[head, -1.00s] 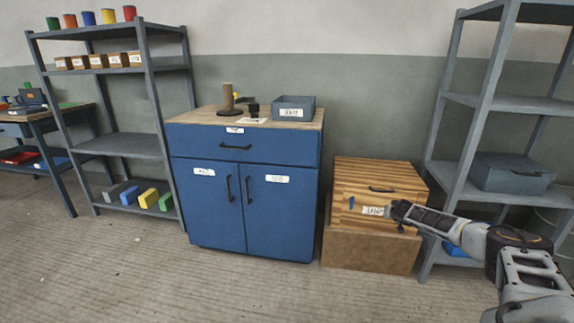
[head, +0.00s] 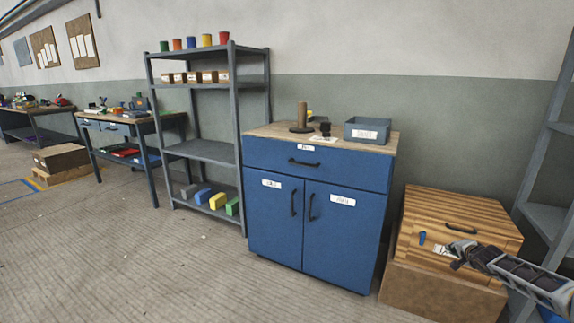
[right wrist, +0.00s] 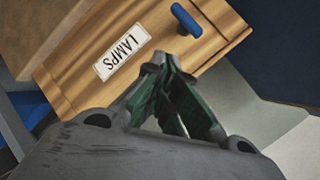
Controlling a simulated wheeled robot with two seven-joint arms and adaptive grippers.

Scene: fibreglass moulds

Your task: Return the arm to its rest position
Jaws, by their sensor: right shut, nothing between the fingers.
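My right gripper (head: 460,250) comes in from the right edge of the head view, in front of the striped wooden box (head: 458,212). In the right wrist view its fingers (right wrist: 165,75) are shut with nothing between them. The box front with its LAMPS label (right wrist: 122,52) and a blue peg-like piece (right wrist: 186,20) lies just beyond the fingertips. I cannot tell whether the fingers touch the box. In the head view the gripper partly covers the label. My left gripper is not in view.
A blue cabinet (head: 318,220) stands left of the box, with a grey bin (head: 368,130) on top. A grey shelf rack (head: 205,151) with cups and blocks stands further left. Another rack (head: 548,222) is at the right edge. The floor (head: 150,260) in front is clear.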

